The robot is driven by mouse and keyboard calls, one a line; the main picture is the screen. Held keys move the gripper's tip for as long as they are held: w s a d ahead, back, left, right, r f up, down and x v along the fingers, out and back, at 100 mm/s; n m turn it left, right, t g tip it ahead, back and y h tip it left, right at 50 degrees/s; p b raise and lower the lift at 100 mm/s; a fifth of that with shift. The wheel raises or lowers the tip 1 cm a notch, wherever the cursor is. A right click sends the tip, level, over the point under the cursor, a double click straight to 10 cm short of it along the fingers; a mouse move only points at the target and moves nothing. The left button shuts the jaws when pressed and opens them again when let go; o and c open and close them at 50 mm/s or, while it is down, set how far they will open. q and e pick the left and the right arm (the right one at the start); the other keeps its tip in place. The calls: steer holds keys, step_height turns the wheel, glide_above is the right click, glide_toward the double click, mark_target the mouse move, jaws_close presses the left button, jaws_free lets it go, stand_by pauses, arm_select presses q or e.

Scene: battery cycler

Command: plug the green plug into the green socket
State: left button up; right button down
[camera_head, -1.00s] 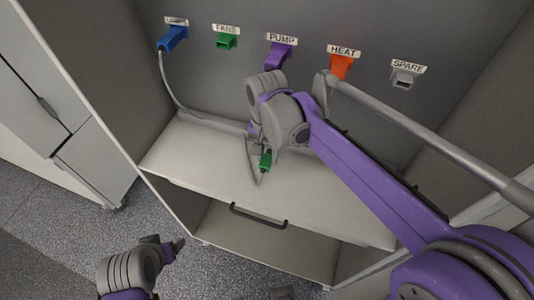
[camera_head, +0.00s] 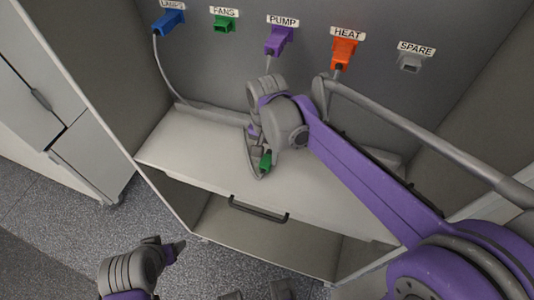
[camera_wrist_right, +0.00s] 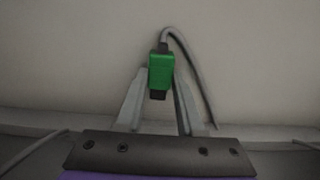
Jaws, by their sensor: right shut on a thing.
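The green plug (camera_head: 265,161) is in my right gripper (camera_head: 258,168), above the cabinet shelf. In the right wrist view the green plug (camera_wrist_right: 161,72) sits between the two fingertips of the right gripper (camera_wrist_right: 160,82), its grey cable curving away from its far end and its dark tip towards the wrist. The green socket (camera_head: 224,24) is on the back panel under the FANS label, up and left of the right gripper. My left gripper (camera_head: 176,249) is low at the left, in front of the cabinet; its fingers are too small to read.
The panel also has a blue plug (camera_head: 168,23) under LAMPS, a purple one (camera_head: 279,40), an orange one (camera_head: 342,54) and a grey SPARE socket (camera_head: 411,63). The shelf (camera_head: 185,152) is mostly bare. A drawer handle (camera_head: 257,210) is below its front edge.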

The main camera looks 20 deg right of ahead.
mark_target(267, 160)
steer(key=shift+c, duration=2.3)
jaws_free()
steer(key=shift+r, duration=0.1)
step_height(267, 160, up, 11)
steer(key=p, duration=0.1)
steer(key=shift+s+f, duration=0.1)
steer(key=shift+f, duration=0.15)
